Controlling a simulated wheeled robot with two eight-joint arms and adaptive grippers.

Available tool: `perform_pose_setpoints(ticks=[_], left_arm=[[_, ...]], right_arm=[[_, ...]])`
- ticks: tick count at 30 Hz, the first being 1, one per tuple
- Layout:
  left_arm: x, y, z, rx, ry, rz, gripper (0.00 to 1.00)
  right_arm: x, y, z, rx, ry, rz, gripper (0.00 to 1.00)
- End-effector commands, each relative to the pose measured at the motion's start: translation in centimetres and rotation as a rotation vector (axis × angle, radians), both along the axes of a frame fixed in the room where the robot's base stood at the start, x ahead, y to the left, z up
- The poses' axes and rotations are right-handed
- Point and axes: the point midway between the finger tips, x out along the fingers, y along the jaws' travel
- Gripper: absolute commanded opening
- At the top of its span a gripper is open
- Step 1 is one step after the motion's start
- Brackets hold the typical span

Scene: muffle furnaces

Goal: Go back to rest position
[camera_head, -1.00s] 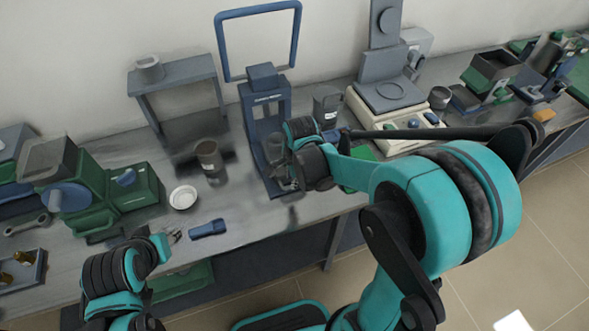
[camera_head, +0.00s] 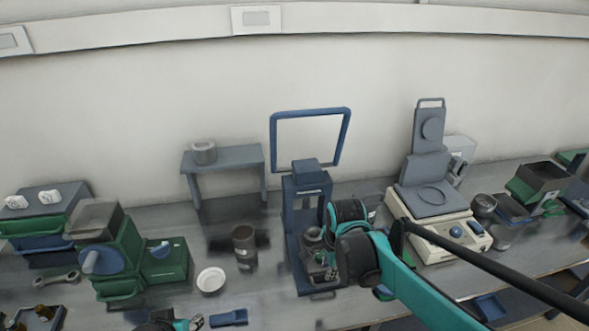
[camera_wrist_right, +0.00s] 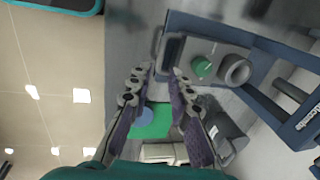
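My right gripper (camera_wrist_right: 158,76) is open in the right wrist view, its two fingers apart with nothing between the tips. In the head view the right gripper (camera_head: 328,268) is at the front of the blue press-like stand (camera_head: 291,215), partly hidden by my wrist. The stand's base carries a grey ring (camera_wrist_right: 237,70) and a small green piece (camera_wrist_right: 203,67). My left gripper (camera_head: 190,323) shows only in part at the bottom edge of the head view, beside a blue flat tool (camera_head: 228,318); its opening is unclear.
A green furnace-like unit (camera_head: 164,262) is farther left. A cream-based device (camera_head: 440,240) stands right, near my right forearm.

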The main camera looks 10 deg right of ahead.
Motion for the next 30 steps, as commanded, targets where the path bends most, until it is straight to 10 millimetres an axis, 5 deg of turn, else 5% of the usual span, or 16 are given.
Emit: perform_pose_setpoints(ticks=[5, 13, 21, 30], left_arm=[[0.0, 0.0, 0.0, 0.0, 0.0, 0.0, 0.4], [0.0, 0.0, 0.0, 0.0, 0.0, 0.0, 0.4], [0.0, 0.0, 0.0, 0.0, 0.0, 0.0, 0.4], [0.0, 0.0, 0.0, 0.0, 0.0, 0.0, 0.4]], right_arm=[[-1.1, -0.1, 0.8, -0.023, -0.032, 0.108, 0.2], [-6.8, -0.4, 3.4, -0.242, -0.215, 0.755, 0.2], [-10.8, -0.7, 3.5, -0.535, -0.329, 1.292, 0.2], [-11.5, -0.7, 3.4, -0.622, -0.345, 1.421, 0.2]])
